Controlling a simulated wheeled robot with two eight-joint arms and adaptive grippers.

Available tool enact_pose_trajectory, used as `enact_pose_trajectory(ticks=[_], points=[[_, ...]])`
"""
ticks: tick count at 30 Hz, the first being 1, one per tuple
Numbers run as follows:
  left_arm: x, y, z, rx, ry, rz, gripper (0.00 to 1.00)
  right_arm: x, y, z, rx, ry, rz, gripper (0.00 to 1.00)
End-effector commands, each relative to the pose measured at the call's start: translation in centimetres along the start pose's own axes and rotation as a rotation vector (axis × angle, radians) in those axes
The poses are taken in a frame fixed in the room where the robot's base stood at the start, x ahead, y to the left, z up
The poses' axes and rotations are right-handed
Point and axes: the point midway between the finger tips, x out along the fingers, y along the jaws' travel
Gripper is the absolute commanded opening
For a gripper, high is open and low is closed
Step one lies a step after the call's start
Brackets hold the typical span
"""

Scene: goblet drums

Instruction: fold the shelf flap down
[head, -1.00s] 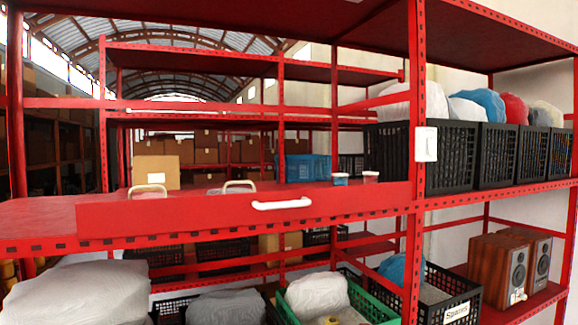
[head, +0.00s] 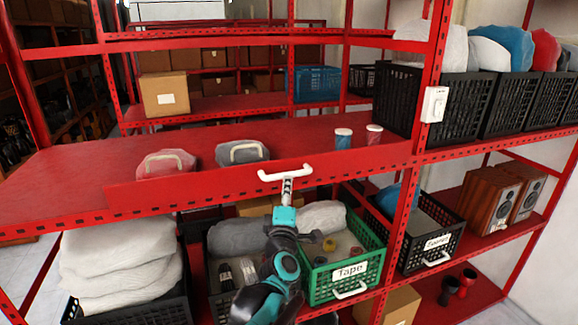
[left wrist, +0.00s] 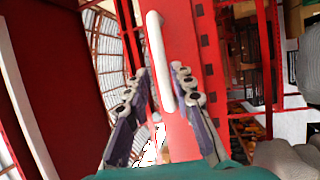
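The red shelf flap (head: 205,187) stands up along the front edge of the middle red shelf (head: 60,185). My left gripper (head: 288,184) is right at the handle, reaching up from below. In the left wrist view, the white handle (left wrist: 159,60) lies lengthwise between the two spread fingers of my left gripper (left wrist: 158,74), with the red flap (left wrist: 182,45) behind it. The fingers look open, closer to the handle on the right side. My right gripper is not in view.
Below hang a green "Tape" crate (head: 345,275) and cloth-filled crates. A red upright (head: 425,110) with a white box stands to the right.

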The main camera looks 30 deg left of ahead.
Motion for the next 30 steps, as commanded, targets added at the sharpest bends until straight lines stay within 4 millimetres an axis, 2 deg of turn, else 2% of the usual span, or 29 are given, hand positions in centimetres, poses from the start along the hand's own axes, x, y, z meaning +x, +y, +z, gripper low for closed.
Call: enact_pose_trajectory(ticks=[6, 12, 23, 24, 26, 30], points=[[3.7, 0.1, 0.0, 0.001, 0.0, 0.0, 0.24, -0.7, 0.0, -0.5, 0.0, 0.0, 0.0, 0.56], [6.0, 0.0, 0.0, 0.002, -0.001, -0.001, 0.24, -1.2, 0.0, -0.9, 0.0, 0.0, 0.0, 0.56], [6.5, -0.1, 0.1, 0.002, -0.002, -0.001, 0.24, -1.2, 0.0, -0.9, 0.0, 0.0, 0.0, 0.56], [6.5, -0.1, 0.1, 0.002, -0.002, -0.001, 0.13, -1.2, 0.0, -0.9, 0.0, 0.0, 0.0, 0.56], [6.5, -0.1, 0.1, 0.002, -0.002, -0.001, 0.0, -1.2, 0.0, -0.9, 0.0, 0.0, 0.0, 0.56], [6.5, -0.1, 0.1, 0.002, -0.003, -0.001, 0.0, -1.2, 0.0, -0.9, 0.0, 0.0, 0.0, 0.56]])
